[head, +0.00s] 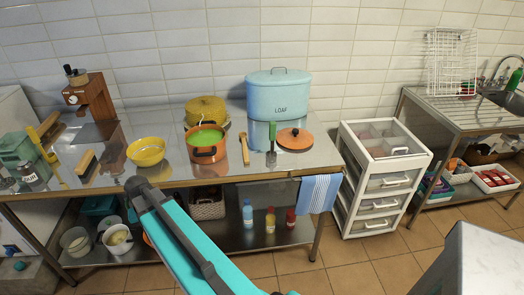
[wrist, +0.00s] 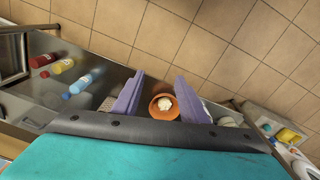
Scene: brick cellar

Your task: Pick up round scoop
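I cannot make out a round scoop for certain. On the steel table, a tool with a green handle and flat metal end (head: 272,148) lies beside a round orange lid (head: 295,139). A wooden spoon-like tool (head: 244,149) lies to its left, next to an orange pot (head: 206,150) with green contents. In the wrist view, my gripper (wrist: 159,77) has its two purple fingers apart with nothing held. An orange bowl (wrist: 155,108) with something white in it shows beyond and between them. The gripper does not show clearly in the head view.
The table (head: 225,172) also holds a yellow bowl (head: 146,152), a brush (head: 86,165) and a blue LOAF bin (head: 279,96). Bottles (head: 248,213) stand on the lower shelf. A white drawer unit (head: 384,180) stands right of the table. Tiled floor (head: 350,262) is open in front.

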